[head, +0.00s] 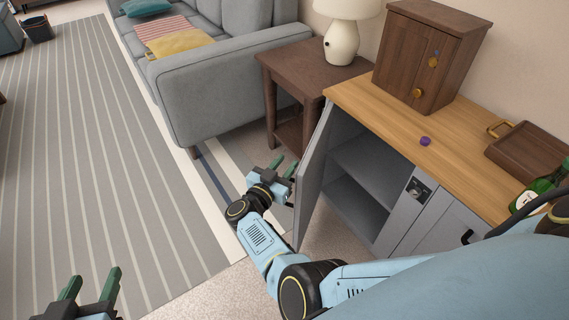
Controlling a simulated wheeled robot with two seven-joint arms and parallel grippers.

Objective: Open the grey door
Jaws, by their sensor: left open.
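The grey door (313,176) of the low cabinet stands swung well out, seen nearly edge-on. The grey interior with a shelf (375,165) is exposed behind it. My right gripper (283,164) is at the outer side of the door, on its left in the picture, close beside it. Its two green fingers look apart with nothing between them; whether it touches the door I cannot tell. My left gripper (92,282) is open and empty at the bottom left, far from the door.
A side table (305,60) with a lamp (342,40) and a grey sofa (225,85) stand behind. The striped rug (90,160) is clear.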

